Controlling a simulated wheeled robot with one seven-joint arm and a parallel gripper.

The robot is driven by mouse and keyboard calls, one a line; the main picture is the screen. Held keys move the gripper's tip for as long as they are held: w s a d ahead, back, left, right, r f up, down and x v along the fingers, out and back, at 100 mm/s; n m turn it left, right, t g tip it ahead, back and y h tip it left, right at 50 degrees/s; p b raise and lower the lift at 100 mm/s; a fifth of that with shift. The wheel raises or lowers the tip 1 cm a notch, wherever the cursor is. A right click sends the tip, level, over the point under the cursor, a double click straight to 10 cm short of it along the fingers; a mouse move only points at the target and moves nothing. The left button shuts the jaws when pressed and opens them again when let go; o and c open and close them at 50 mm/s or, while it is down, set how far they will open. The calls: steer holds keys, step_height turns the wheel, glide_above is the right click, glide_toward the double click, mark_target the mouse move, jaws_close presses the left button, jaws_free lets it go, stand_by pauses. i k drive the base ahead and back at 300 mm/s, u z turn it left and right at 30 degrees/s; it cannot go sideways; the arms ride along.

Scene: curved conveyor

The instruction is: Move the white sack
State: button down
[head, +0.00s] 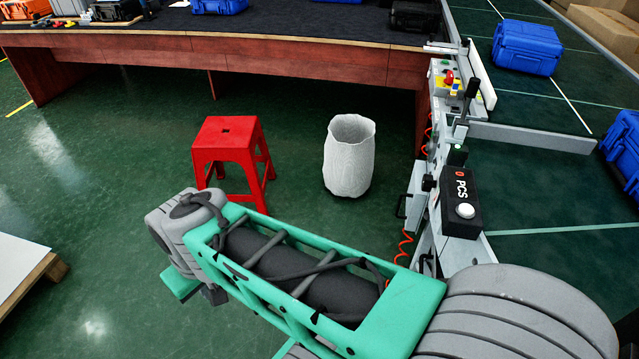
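The white sack (349,160) stands upright on the green floor, right of the middle of the head view. Its top is open and its surface looks wrinkled. It stands apart from the red stool to its left and from the conveyor's side to its right. My arm's green and grey links cross the lower part of the view, in front of and below the sack in the picture. No gripper fingers show, so I cannot tell whether my gripper is open or shut. Nothing of mine visibly touches the sack.
A red stool (228,150) stands left of the sack. Behind is a red-brown table (300,62) with cases on top. At right are the conveyor (540,190) and a control box (461,200). A pallet (35,285) lies at lower left. Floor between is clear.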

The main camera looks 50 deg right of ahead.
mark_target(349, 146)
steer(key=u, duration=0.15)
steer(key=i, duration=1.35)
steer(key=z, duration=0.4)
steer(key=i, duration=0.8)
steer(key=z, duration=1.5)
steer(key=i, duration=0.8)
steer(key=z, duration=0.5)
